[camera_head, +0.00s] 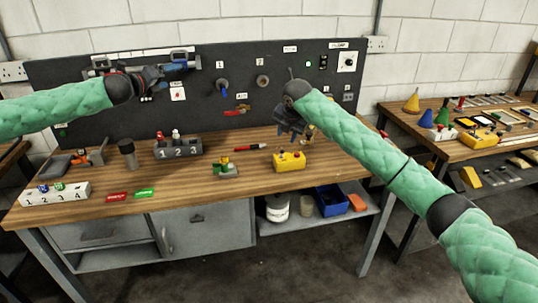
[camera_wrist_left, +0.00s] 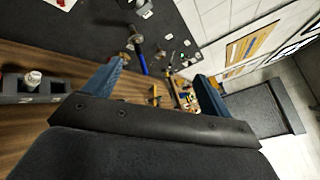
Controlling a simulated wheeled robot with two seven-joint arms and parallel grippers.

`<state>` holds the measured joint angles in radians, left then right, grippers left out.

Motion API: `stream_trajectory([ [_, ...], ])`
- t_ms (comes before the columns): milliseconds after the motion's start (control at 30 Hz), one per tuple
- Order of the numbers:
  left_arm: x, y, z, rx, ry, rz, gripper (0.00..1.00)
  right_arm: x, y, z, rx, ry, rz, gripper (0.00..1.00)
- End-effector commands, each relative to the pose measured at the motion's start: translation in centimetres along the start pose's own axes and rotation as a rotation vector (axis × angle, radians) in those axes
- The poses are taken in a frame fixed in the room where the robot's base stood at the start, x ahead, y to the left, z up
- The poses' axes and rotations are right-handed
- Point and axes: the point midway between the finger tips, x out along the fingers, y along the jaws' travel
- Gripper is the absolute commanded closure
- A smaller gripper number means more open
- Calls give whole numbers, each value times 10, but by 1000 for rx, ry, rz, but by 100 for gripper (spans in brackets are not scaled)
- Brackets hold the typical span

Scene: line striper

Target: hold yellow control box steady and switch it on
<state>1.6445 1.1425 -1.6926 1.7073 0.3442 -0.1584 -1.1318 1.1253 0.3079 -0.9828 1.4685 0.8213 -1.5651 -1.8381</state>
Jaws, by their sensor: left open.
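The yellow control box (camera_head: 289,161) sits upright on the wooden workbench, right of the middle, with small red buttons on top. My right gripper (camera_head: 292,132) points down just above and behind the box; the gap between its fingers is not clear. No contact with the box can be made out. My left gripper (camera_head: 183,67) is raised in front of the dark back panel, well left of the box and away from it. In the left wrist view its two blue fingers (camera_wrist_left: 158,75) are spread with nothing held between them. I cannot identify the box surely in that view.
The workbench (camera_head: 210,190) also holds a numbered grey block (camera_head: 178,149), a white numbered block (camera_head: 55,193), a small green-and-yellow fixture (camera_head: 225,168) and a red pen (camera_head: 250,146). The dark panel (camera_head: 200,110) with knobs stands behind. Bench space in front of the box is clear.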

Motion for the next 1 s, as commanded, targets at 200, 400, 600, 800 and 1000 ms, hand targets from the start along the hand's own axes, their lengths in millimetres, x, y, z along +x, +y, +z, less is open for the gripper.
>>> stream_trajectory([
  [200,-23,3,45,34,-52,11,16,0,0,0,0,0,0,64],
  [400,-33,7,72,85,-76,11,16,0,0,0,0,0,0,64],
  [600,-8,9,59,195,-34,-22,16,0,0,0,0,0,0,64],
  [800,22,10,27,279,26,-62,16,0,0,0,0,0,0,64],
  [1000,65,9,-28,385,115,-127,16,0,0,0,0,0,0,64],
])
